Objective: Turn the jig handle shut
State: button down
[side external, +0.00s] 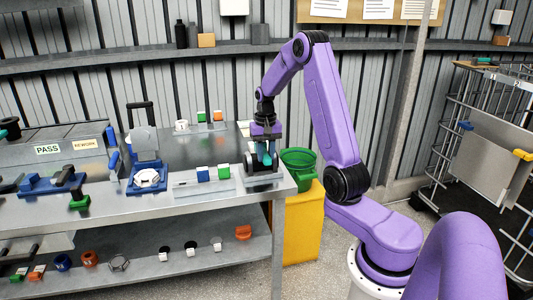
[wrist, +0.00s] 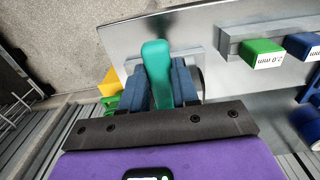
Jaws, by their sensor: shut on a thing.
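The teal handle (wrist: 156,62) stands between the two blue fingers of my gripper (wrist: 158,92) in the wrist view. My gripper is shut on it, with the handle's rounded end showing beyond the fingers. In the side external view my gripper (side external: 265,148) points down at the right end of the bench, and a little of the teal handle (side external: 267,160) shows there. The handle belongs to a small grey and dark jig (side external: 262,169) on the bench top. My fingers hide much of the jig, and the handle's exact angle is hard to tell.
A grey rack with blue and green blocks (side external: 224,172) stands just left of the jig; a green block (wrist: 262,53) shows in the wrist view. A blue fixture (side external: 146,176) is farther left. A green bin (side external: 299,166) on a yellow stand (side external: 303,225) is beyond the bench's right edge.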

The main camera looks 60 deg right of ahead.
aim_at(265, 155)
jog(key=shift+w+r, duration=0.1)
dwell(0.3)
jog(key=c, duration=0.8)
grip_release()
jog(key=shift+c, duration=0.2)
notch_tip(265, 155, up, 17)
jog(key=shift+r, duration=0.15)
jog(key=shift+a, duration=0.15)
